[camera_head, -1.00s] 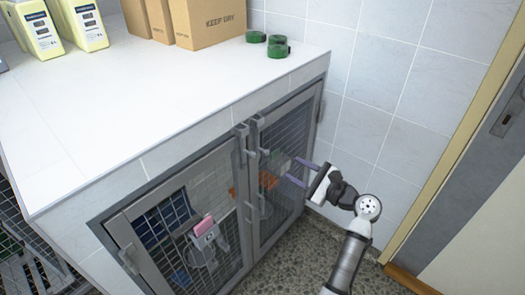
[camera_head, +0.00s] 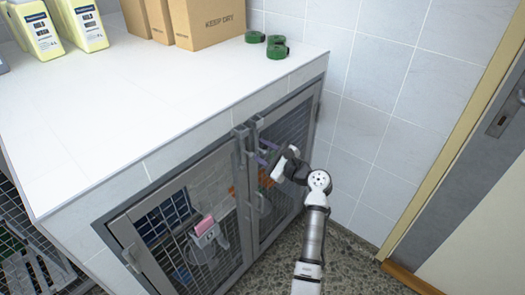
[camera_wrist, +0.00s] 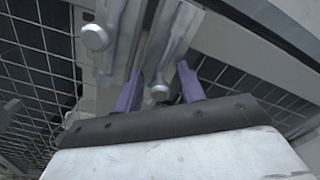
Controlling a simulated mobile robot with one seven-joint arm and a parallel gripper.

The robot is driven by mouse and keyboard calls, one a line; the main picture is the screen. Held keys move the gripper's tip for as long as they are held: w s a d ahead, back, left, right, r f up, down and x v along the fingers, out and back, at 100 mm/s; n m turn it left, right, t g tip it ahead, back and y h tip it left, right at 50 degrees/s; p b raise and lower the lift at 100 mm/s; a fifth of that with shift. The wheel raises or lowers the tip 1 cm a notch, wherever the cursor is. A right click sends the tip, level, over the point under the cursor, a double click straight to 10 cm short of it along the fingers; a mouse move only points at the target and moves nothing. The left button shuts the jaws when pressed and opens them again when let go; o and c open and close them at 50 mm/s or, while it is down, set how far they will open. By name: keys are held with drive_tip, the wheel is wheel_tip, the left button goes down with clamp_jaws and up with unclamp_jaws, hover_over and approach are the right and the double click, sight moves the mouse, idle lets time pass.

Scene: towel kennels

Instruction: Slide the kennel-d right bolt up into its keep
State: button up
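Two grey-framed mesh kennel doors meet at a pair of upright bars under the white counter. Which of them is kennel-d is not marked. In the wrist view, a vertical bolt with a round knob (camera_wrist: 160,92) stands between the two purple fingers of my gripper (camera_wrist: 158,90). The fingers are spread, and contact with the knob cannot be made out. A second bolt knob (camera_wrist: 95,38) lies to the left, outside the fingers. In the head view, my gripper (camera_head: 267,152) is at the upper part of the meeting bars, partly hiding the right-hand bolt there.
The white counter (camera_head: 130,110) overhangs just above my gripper. A pink-topped object (camera_head: 205,225) shows behind the left mesh door. Speckled floor lies in front.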

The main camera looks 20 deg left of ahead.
sight(263, 151)
clamp_jaws()
wheel_tip(263, 151, up, 4)
drive_tip(key=p, duration=0.3)
drive_tip(key=shift+f, duration=0.1)
drive_tip(key=shift+c, duration=0.3)
unclamp_jaws()
drive_tip(key=shift+o, duration=0.3)
drive_tip(key=shift+f, duration=0.1)
drive_tip(key=shift+d, duration=0.15)
